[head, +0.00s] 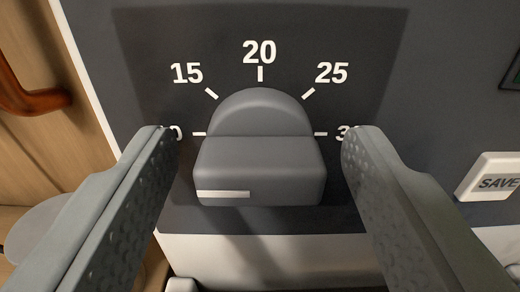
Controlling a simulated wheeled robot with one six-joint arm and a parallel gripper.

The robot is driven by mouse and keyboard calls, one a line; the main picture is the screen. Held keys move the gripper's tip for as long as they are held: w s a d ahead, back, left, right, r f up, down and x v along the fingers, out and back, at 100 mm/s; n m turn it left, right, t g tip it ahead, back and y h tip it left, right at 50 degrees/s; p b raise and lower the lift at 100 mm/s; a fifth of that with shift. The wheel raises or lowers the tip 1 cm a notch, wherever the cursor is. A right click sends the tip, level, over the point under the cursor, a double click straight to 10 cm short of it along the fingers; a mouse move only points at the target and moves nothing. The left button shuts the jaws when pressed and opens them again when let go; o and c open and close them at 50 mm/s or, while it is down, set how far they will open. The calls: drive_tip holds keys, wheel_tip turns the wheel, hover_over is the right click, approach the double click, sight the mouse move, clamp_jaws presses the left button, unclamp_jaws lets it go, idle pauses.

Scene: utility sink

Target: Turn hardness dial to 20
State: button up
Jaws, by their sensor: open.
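The hardness dial (260,165) is a grey knob with a round back and a raised bar lying level across its front. A white line (223,194) marks the left half of the bar, on the side of the left tick. The scale reads 15, 20 (259,52) and 25 around the top, with 20 straight above the knob. The lowest labels at left and right are partly hidden by my fingers. My gripper (260,132) is open, with one finger on each side of the knob and a visible gap to each.
The dial sits on a dark panel with a pale strip (270,262) below. A white SAVE button (491,177) is at the right. A wooden surface with a red-brown curved handle (30,95) is at the left.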

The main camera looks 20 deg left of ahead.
drive_tip(key=c, duration=1)
drive_tip(key=shift+m, duration=0.4)
drive_tip(key=m, duration=0.3)
drive_tip(key=shift+m, duration=0.3)
drive_tip(key=m, duration=0.4)
drive_tip(key=shift+m, duration=0.3)
drive_tip(key=m, duration=0.4)
drive_tip(key=shift+f+m, duration=0.1)
drive_tip(key=shift+m, duration=2.3)
